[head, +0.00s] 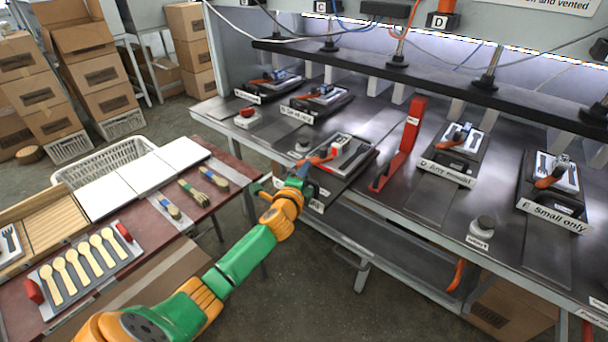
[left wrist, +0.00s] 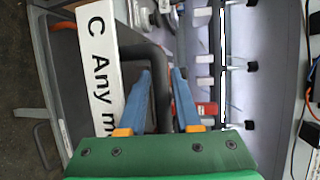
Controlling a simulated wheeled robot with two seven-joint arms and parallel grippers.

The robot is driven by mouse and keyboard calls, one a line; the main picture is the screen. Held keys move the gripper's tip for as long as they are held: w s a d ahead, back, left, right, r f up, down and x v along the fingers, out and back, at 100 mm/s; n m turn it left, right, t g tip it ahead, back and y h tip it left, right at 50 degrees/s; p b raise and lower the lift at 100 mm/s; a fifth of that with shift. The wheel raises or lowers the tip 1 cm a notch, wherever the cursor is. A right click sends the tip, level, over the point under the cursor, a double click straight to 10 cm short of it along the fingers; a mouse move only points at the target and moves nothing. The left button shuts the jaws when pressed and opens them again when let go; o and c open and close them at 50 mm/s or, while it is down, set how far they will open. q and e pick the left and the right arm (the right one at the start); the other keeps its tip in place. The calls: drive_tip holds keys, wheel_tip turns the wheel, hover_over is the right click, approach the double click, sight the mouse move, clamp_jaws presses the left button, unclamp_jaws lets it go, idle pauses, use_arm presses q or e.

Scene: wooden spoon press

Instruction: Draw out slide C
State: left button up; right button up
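Slide C (head: 366,165) is a dark plate on the press bench, carrying a white block and an orange clamp. Its white label, reading "C Any m...", shows large in the left wrist view (left wrist: 101,70). A black bar handle (left wrist: 160,85) stands beside the label. My left gripper (head: 308,178) is at the front edge of slide C. In the left wrist view its two blue fingers (left wrist: 163,78) stand apart, with the handle bar between them; firm contact is not visible. My right gripper is in neither view.
Slide D (head: 450,158) and slide E (head: 553,195) lie farther right; two more slides lie to the left. A side table (head: 215,215) holds wooden spoons (head: 80,265) and brushes. Open floor lies between table and bench.

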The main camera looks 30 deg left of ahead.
use_arm(q)
drive_tip(key=v, duration=0.7)
drive_tip(key=shift+p, duration=0.35)
drive_tip(key=shift+s, duration=0.1)
